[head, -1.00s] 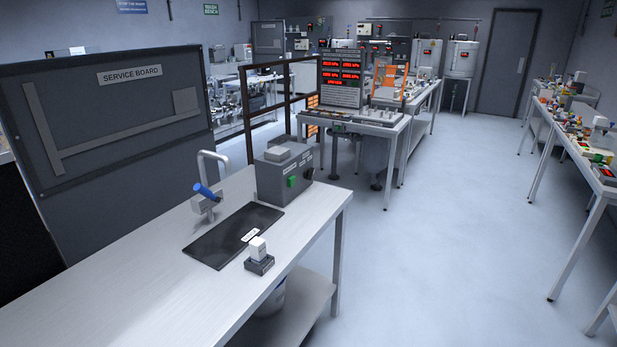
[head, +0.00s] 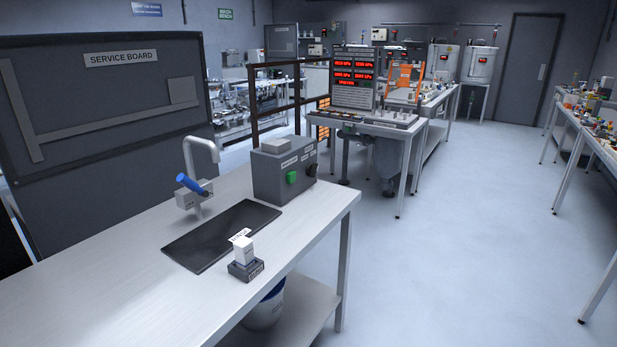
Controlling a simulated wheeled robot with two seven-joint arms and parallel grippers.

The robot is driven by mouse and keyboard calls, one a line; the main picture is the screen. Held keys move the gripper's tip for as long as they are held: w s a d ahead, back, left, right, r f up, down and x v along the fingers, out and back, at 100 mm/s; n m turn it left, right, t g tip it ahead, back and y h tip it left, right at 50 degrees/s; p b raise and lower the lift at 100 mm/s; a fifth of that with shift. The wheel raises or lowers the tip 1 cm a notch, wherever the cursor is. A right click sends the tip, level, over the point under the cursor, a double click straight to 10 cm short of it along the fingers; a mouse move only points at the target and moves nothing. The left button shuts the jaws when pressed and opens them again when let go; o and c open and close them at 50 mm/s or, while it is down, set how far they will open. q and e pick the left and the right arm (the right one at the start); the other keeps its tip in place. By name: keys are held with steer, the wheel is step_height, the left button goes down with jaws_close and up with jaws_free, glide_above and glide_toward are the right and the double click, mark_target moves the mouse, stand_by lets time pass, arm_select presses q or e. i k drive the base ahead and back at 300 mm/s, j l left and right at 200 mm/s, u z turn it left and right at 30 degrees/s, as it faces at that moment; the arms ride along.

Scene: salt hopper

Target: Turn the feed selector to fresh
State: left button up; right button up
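No part clearly marked as the feed selector can be made out. A grey control box (head: 284,171) stands at the far end of the near bench. It has a green button (head: 291,177) on its front and a dark round knob (head: 312,170) on its right side; its small labels are too small to read. Neither of my grippers shows in the head view.
The near bench (head: 130,300) holds a tap with a blue lever (head: 193,184), a black mat (head: 222,235) and a white block in a dark holder (head: 245,257). An instrument table with red displays (head: 354,72) stands beyond. Open floor (head: 450,240) lies right.

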mark_target(311, 170)
steer(key=i+l+u, duration=0.25)
steer(key=i+l, duration=0.15)
steer(key=i+l+u, duration=0.2)
steer(key=i+l, duration=0.2)
steer(key=i+l+u, duration=0.25)
steer(key=l, duration=0.35)
steer(key=i, duration=0.05)
